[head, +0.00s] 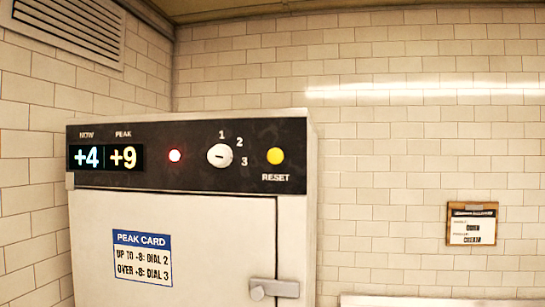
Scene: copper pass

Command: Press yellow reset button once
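The yellow reset button (275,156) is a round button at the right end of a black control panel (190,180), with the word RESET under it. The panel is across the top of a pale cabinet (210,225). Left of the button is a white dial (220,155) with marks 1, 2 and 3. A lit red-white lamp (175,155) is further left. A display (106,157) reads NOW +4 and PEAK +9. Neither of my grippers shows in the head view.
A peak card (142,258) on the cabinet door reads up to +8: dial 2, over +8: dial 3. A door latch (274,288) sticks out at the lower right. A small framed notice (472,223) hangs on the tiled wall. A vent (70,28) is at upper left.

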